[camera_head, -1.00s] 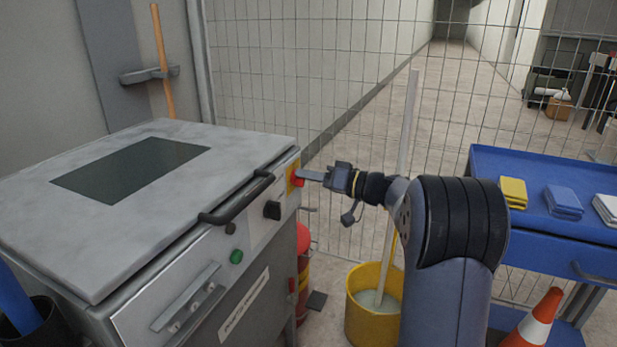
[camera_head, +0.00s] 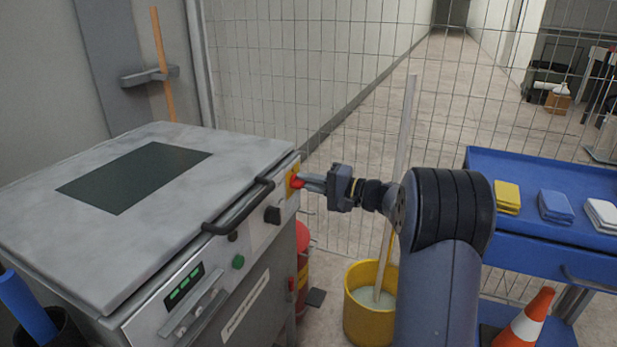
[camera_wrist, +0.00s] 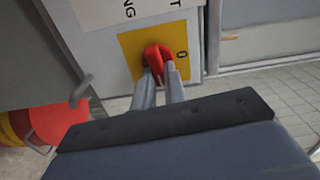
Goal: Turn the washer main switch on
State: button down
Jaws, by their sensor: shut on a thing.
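The washer (camera_head: 255,240) is a grey metal cabinet with a dark window in its lid, at the left of the head view. Its main switch is a red knob (camera_head: 296,181) on a yellow plate (camera_head: 291,170) at the right end of the front panel. The red knob (camera_wrist: 157,57) also shows in the wrist view, on its yellow plate (camera_wrist: 132,50) with a "0" at the right. My gripper (camera_head: 306,182) is shut on the red knob, its two fingers (camera_wrist: 159,82) on either side of it. A small display (camera_head: 184,285) on the panel shows lit green marks.
A black lid handle (camera_head: 238,207), a black knob (camera_head: 272,214) and a green button (camera_head: 238,261) are near the switch. A yellow bucket (camera_head: 362,318), a blue cart (camera_head: 520,235) and an orange cone (camera_head: 527,320) stand to the right. A wire fence is behind.

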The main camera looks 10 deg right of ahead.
jog(key=shift+m, duration=0.5)
jog(key=shift+f, duration=0.1)
jog(key=c, duration=1.5)
grip_release()
jog(key=shift+o, duration=0.2)
jog(key=shift+d+p, duration=0.1)
jog(key=shift+p, duration=0.2)
jog(key=p+v, duration=0.1)
jog(key=v, duration=0.9)
jog(key=shift+s+d, duration=0.25)
